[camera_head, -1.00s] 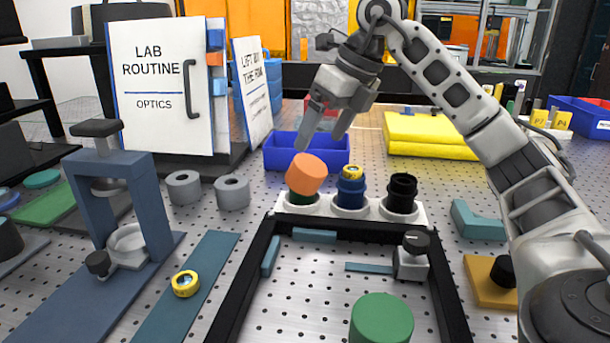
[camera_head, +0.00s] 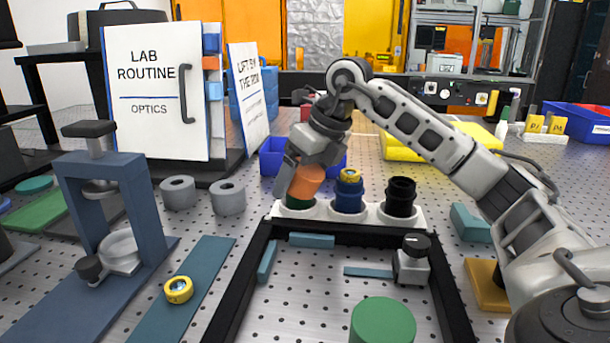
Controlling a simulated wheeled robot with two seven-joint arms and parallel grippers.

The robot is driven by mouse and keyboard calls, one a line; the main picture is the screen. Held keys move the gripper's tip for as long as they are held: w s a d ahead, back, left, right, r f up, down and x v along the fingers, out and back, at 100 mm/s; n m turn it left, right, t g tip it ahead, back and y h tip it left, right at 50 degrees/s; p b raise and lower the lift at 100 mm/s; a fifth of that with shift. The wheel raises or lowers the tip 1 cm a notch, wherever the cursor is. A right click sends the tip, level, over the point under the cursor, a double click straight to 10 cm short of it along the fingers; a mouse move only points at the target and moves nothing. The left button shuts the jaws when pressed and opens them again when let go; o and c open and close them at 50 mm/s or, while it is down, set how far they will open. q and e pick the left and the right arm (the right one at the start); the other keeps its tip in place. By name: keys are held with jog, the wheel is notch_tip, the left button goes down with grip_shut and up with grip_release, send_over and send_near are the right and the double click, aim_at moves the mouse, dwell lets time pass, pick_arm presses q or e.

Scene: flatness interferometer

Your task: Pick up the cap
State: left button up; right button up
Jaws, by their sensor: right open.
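An orange cap (camera_head: 308,182) sits tilted on the dark green container (camera_head: 299,204) in the left place of a white three-place holder (camera_head: 325,211). My right gripper (camera_head: 298,178) is open and low over the cap. One finger shows along the cap's left side; the other finger is mostly hidden, and I cannot tell whether either touches the cap. A blue container with a yellow top (camera_head: 348,190) and a black open container (camera_head: 400,196) stand in the other two places. My left gripper is not in view.
A black frame (camera_head: 250,280) lies in front of the holder, with a green cylinder (camera_head: 383,322) at its near end. A blue bin (camera_head: 273,158) stands behind the holder. Grey rings (camera_head: 178,192) and a blue press stand (camera_head: 146,190) are at left.

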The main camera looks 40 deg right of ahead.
jog(key=c, duration=1)
jog(key=shift+c, duration=0.5)
